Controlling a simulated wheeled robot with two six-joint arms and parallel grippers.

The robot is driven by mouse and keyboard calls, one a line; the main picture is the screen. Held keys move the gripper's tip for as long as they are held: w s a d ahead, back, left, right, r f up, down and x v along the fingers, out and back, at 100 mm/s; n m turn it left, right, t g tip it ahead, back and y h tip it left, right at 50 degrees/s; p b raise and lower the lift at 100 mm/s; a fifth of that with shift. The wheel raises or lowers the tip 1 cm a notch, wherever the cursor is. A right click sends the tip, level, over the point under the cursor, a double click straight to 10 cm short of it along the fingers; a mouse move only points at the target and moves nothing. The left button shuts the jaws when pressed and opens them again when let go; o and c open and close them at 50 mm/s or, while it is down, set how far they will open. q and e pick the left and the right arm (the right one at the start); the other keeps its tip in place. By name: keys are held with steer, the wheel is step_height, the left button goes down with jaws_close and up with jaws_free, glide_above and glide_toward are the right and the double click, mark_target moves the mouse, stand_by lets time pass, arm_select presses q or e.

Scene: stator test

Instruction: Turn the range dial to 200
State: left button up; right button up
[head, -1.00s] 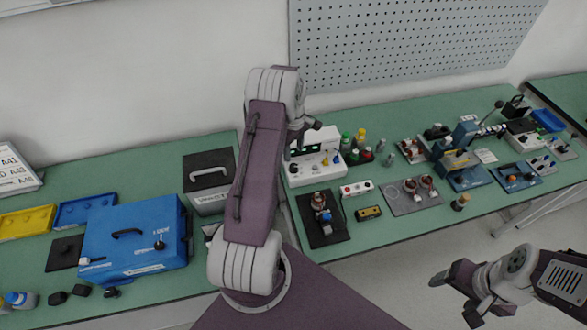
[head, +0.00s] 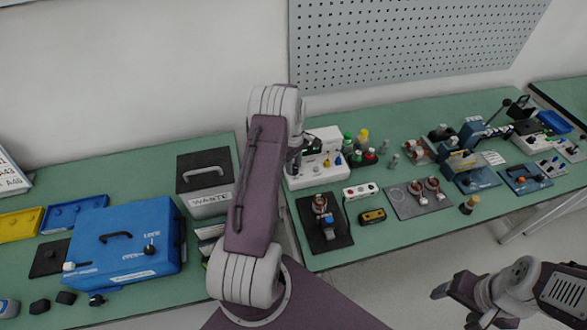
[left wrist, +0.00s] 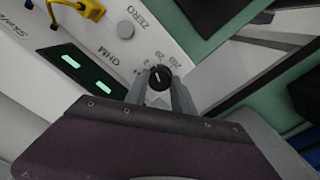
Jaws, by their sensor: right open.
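The white ohm meter (head: 318,172) stands on the green bench in the head view, partly hidden behind my left arm. The left wrist view shows its panel (left wrist: 112,24), two lit green displays and the black range dial (left wrist: 160,77). Small range numbers surround the dial; the pointer's exact setting is too small to read. My left gripper (left wrist: 161,88) has one finger on each side of the dial, apparently against it. In the head view, my left gripper (head: 294,158) is mostly hidden by its arm. My right gripper (head: 452,299) is open and empty, away from the bench at lower right.
A yellow plug (left wrist: 88,8) sits in the meter near the ZERO knob (left wrist: 126,30). Left of my arm are the waste box (head: 207,202) and a blue case (head: 128,272). A black mat (head: 330,240) with a stator lies in front of the meter.

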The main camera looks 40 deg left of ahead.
arm_select(q)
steer(key=m, duration=0.2)
steer(key=shift+r+m+p, duration=0.1)
steer(key=shift+m+p, duration=0.2)
steer(key=shift+m, duration=0.1)
steer(key=m, duration=1)
steer(key=shift+m+p, duration=0.3)
steer(key=shift+p, duration=0.05)
steer(key=o, duration=1)
step_height(320, 180, up, 6)
steer(key=p, duration=0.5)
steer(key=shift+s, duration=0.1)
